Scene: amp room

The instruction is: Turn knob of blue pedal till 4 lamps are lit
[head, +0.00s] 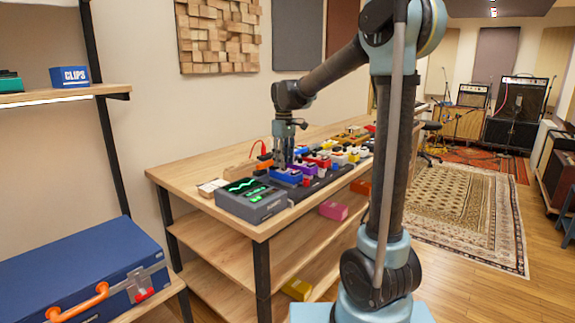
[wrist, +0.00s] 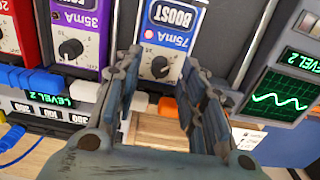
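The blue pedal (wrist: 170,45), marked BOOST 75mA, is at the top middle of the wrist view; its dark knob (wrist: 160,67) has a white pointer line. A small pinkish-red light shows on its face. In the head view the blue pedal (head: 286,175) is on the bench below my gripper (head: 285,160). My gripper (wrist: 163,72) is open, one finger on each side of the knob in the picture; I cannot tell whether they touch it. A display (wrist: 50,98) at left reads LEVEL 2. How many lamps are lit is unclear.
A purple 35mA pedal (wrist: 75,30) and a red pedal (wrist: 10,35) stand to the left. A grey unit with green screens (head: 250,199) sits at the bench's near end; its screen (wrist: 275,98) shows a wave and LEVEL 2. More pedals fill the bench beyond.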

